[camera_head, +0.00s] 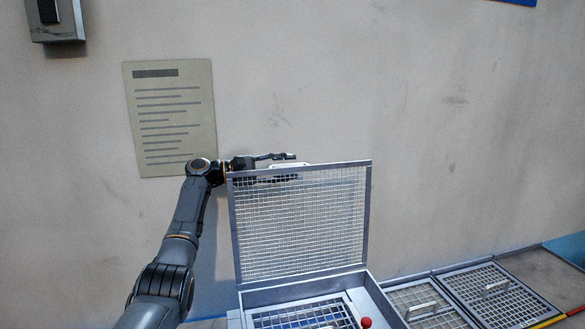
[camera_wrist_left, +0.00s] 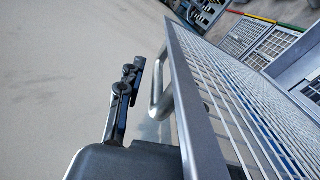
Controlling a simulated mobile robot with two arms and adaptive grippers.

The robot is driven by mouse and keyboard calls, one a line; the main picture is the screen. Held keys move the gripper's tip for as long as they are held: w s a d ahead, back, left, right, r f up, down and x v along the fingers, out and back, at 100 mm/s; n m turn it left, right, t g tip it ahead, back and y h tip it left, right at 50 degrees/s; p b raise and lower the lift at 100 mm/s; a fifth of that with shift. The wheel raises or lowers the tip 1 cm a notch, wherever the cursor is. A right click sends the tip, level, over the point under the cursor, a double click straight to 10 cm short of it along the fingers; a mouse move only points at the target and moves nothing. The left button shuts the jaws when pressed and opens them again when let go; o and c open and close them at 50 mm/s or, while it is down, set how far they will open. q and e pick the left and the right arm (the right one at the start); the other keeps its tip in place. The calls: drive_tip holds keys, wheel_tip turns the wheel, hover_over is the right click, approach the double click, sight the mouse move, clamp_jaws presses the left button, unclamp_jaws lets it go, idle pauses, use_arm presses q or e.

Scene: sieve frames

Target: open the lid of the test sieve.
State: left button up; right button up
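The lid (camera_head: 300,220) of the test sieve is a wire mesh panel in a grey metal frame. It stands raised, nearly upright, at the back of the sieve box (camera_head: 300,290). The lid fills the right half of the left wrist view (camera_wrist_left: 205,130). Its handle (camera_wrist_left: 158,95) sticks out from the outer face, on the wall side. My left gripper (camera_head: 286,157) is at the lid's top edge, behind it, close to the handle. Its dark fingers (camera_wrist_left: 130,80) show beside the handle; whether they touch it or how far they are apart is unclear. My right gripper is out of view.
A red knob (camera_head: 366,322) sits at the box's front right. More mesh panels with handles (camera_head: 497,286) lie flat to the right. A wall with a printed notice (camera_head: 170,115) rises behind the lid, and a grey box (camera_head: 55,20) hangs at upper left.

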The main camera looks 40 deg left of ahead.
sight(228, 173)
use_arm(q)
drive_tip(key=v, duration=1)
drive_tip(key=shift+s+a, duration=0.1)
drive_tip(key=shift+a, duration=0.05)
drive_tip(key=shift+b+v, duration=0.7)
drive_tip(key=shift+v, duration=1.55)
drive_tip(key=shift+b+v, duration=0.35)
drive_tip(key=shift+v, duration=1.6)
drive_tip(key=shift+f, duration=0.1)
